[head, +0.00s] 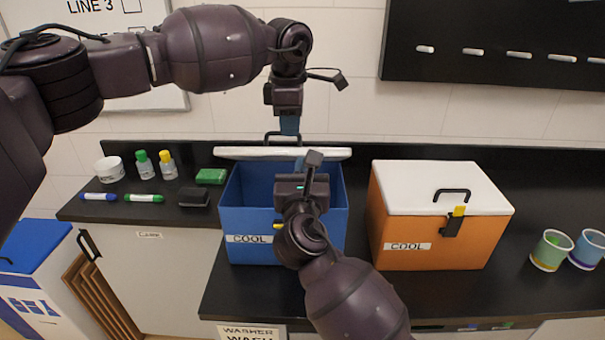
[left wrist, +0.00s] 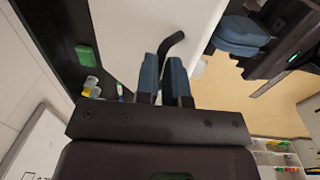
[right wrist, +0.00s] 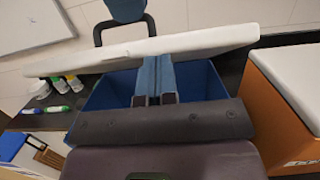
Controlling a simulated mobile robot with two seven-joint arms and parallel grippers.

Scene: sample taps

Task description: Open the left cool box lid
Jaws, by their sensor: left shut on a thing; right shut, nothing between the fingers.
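The left cool box (head: 250,222) is blue with a COOL label on its front. Its white lid (head: 236,153) stands raised at the back, and the blue inside shows. My left gripper (head: 285,134) is above the back of the box, shut on the black lid handle (left wrist: 172,46). The handle also shows in the right wrist view (right wrist: 97,32). My right gripper (head: 302,165) is shut and empty, in front of and over the box opening. In the right wrist view its closed fingers (right wrist: 154,78) overlap the lid's edge; I cannot tell whether they touch it.
An orange cool box (head: 430,237) with a closed white lid stands to the right. Cups (head: 551,250) stand farther right. A whiteboard and a dark board hang behind.

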